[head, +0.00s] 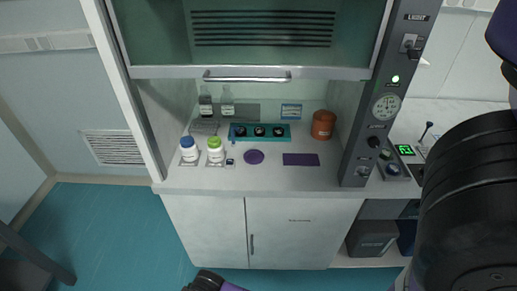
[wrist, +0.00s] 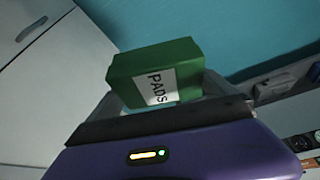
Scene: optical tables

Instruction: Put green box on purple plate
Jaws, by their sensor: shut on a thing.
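The green box (wrist: 187,69) has a white label reading "PADS" and shows in the wrist view, held at the fingers of my gripper (wrist: 160,108). My gripper is shut on it. The box is in the air, away from the counter, with the cabinet front and teal floor behind it. In the head view the box is not visible; only part of my arm shows at the right and bottom edges. A round purple plate (head: 254,157) lies flat and empty on the hood counter, near its front middle. A purple rectangular mat (head: 300,159) lies to its right.
A blue-capped bottle (head: 189,149) and green-capped bottle (head: 215,150) stand left of the plate. A teal rack (head: 240,132) is behind it, and an orange-brown jar (head: 323,125) stands back right. The raised sash (head: 247,74) hangs above the counter.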

